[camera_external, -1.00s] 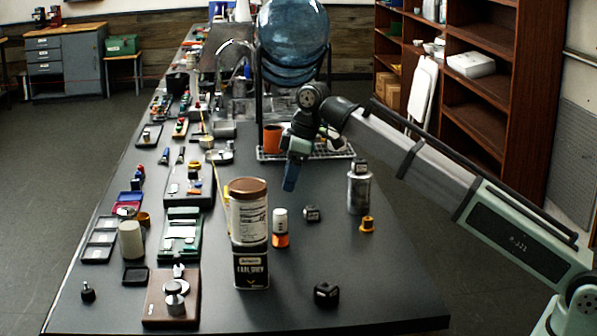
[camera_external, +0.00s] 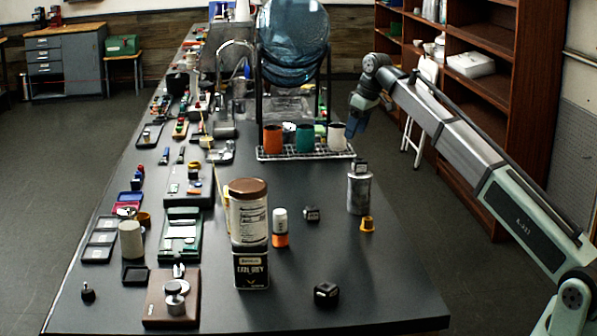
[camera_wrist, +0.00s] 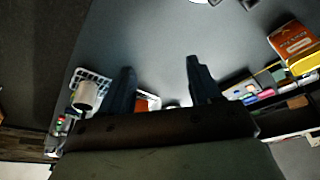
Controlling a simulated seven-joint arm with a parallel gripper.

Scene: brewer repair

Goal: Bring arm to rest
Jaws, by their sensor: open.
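My gripper (camera_external: 357,118) is raised over the table's right edge, to the right of the cup rack, and touches nothing. In the wrist view its two dark fingers (camera_wrist: 160,85) stand apart with nothing held between them. My arm stretches from the lower right up to the gripper in the external view. The rack (camera_external: 290,154) carries an orange cup (camera_external: 272,138), a teal cup (camera_external: 304,138) and a white cup (camera_external: 337,136). The white cup also shows in the wrist view (camera_wrist: 87,94), left of the fingers.
A brown-lidded canister (camera_external: 248,212) stands on a dark tin (camera_external: 251,270). A silver canister (camera_external: 358,193) stands near the table's right edge. A large blue jug (camera_external: 293,40) is at the back. A wooden shelf (camera_external: 490,110) stands behind my arm.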

